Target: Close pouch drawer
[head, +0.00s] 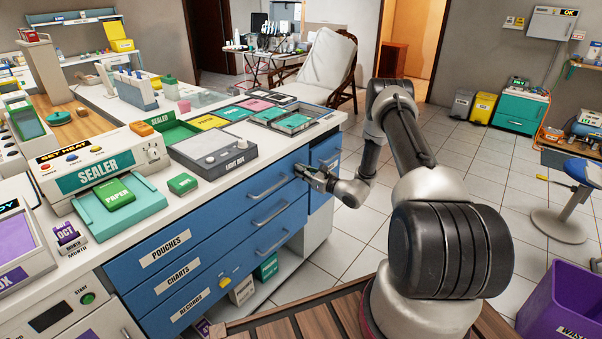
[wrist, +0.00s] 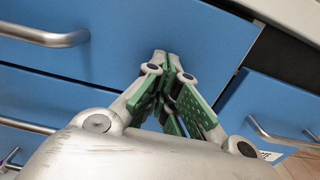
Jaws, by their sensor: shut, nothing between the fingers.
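The pouch drawer (head: 205,228) is the top blue drawer under the counter, labelled POUCHES, with a metal bar handle (head: 270,207). Its front looks about in line with the drawers below; I cannot tell whether a small gap is left. My gripper (head: 302,171) is at the right end of this front, right of the handle. In the wrist view my gripper's green-padded fingers (wrist: 167,56) are together, empty, with tips at or very near a blue front (wrist: 170,25). A bar handle (wrist: 45,36) is at upper left there. Contact cannot be told.
The CHARTS drawer (head: 205,262) and RECORDS drawer (head: 215,290) lie below. Another blue drawer unit (head: 325,152) stands to the right. The white counter (head: 185,188) carries a sealer (head: 95,172) and a light box (head: 213,150). Tiled floor (head: 480,160) is open behind my arm.

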